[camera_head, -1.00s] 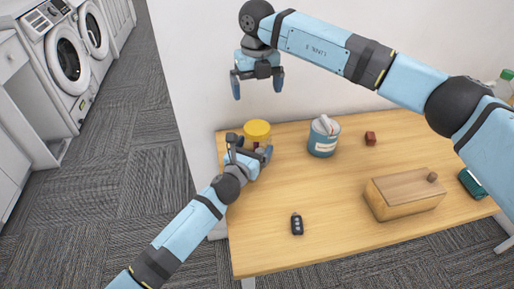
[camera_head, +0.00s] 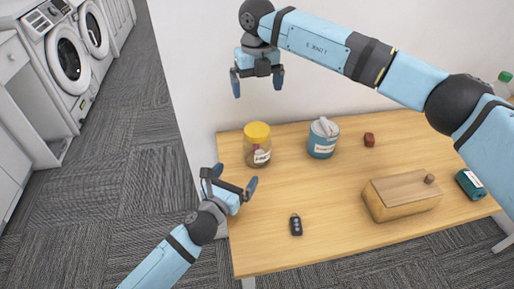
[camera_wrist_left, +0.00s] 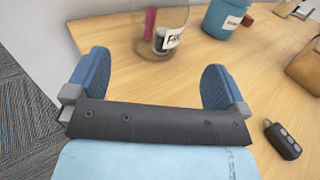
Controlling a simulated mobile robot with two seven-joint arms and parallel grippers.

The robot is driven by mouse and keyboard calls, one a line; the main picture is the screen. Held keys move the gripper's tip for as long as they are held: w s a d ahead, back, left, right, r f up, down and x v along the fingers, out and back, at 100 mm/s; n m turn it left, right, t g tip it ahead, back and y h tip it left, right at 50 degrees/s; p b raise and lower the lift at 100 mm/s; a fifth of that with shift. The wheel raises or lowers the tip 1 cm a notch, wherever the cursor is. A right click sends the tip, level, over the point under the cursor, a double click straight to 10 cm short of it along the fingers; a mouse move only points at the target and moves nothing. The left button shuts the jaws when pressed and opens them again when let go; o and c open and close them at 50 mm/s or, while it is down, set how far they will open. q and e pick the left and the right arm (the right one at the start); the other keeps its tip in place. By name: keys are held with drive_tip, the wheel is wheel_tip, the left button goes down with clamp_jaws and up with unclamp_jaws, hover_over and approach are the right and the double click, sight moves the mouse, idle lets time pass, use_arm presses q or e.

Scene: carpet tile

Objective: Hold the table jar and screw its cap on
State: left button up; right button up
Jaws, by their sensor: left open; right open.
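The table jar (camera_head: 257,151) is clear glass with a white label. It stands upright at the left end of the table. The yellow cap (camera_head: 257,131) sits on top of its mouth; I cannot tell how tightly. The jar's lower part also shows at the top of the left wrist view (camera_wrist_left: 160,38), with something pink inside. My left gripper (camera_head: 228,177) is open and empty, in front of the jar and apart from it. My right gripper (camera_head: 258,85) is open and empty, above the jar with a clear gap.
A blue canister (camera_head: 321,140) stands right of the jar. A small dark red block (camera_head: 369,140), a wooden box (camera_head: 401,197), a black key fob (camera_head: 296,225) and a teal can (camera_head: 470,184) are also on the wooden table (camera_head: 320,190). The wall is close behind.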

use_arm(q)
drive_tip(key=shift+v, duration=1.25)
